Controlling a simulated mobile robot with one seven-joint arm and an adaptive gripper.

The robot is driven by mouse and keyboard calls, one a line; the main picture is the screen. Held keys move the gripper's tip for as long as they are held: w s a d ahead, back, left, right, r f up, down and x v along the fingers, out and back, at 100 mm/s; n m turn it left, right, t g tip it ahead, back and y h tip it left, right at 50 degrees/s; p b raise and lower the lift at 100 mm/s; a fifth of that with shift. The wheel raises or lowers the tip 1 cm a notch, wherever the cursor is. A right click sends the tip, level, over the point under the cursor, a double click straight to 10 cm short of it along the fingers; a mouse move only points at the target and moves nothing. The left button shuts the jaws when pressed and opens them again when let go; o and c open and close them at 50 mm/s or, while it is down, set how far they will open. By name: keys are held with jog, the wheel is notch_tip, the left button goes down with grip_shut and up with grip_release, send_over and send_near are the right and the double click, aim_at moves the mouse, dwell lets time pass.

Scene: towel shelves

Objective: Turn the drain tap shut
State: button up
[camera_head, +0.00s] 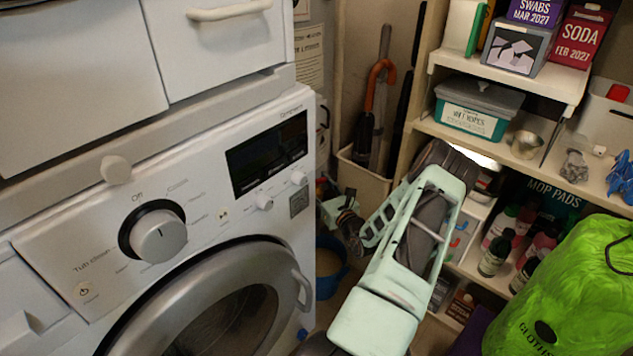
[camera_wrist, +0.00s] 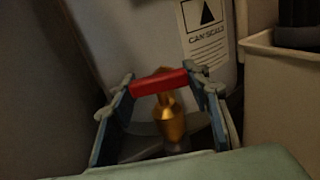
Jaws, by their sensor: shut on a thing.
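The drain tap (camera_wrist: 168,121) shows in the wrist view as a brass body with a red bar handle (camera_wrist: 158,83) across its top. The handle lies nearly level in the picture, with its right end slightly higher. My gripper (camera_wrist: 159,87) has one finger at each end of the handle and is shut on it. In the head view my gripper (camera_head: 342,212) reaches down into the gap right of the washing machine (camera_head: 75,255). I cannot make out the tap clearly there. The lower part of the tap is dark and partly hidden by my gripper.
A blue bucket (camera_head: 331,283) with brownish contents stands on the floor below my gripper. A beige bin (camera_head: 362,181) holding an orange-handled umbrella stands behind. Shelves (camera_head: 556,87) with boxes and bottles, and a green bag (camera_head: 570,285), crowd the right side.

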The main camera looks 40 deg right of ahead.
jog(key=o, duration=1.2)
jog(key=shift+s, duration=0.15)
jog(key=v, duration=1.1)
jog(key=shift+s+a, duration=0.2)
jog(key=shift+s, duration=0.15)
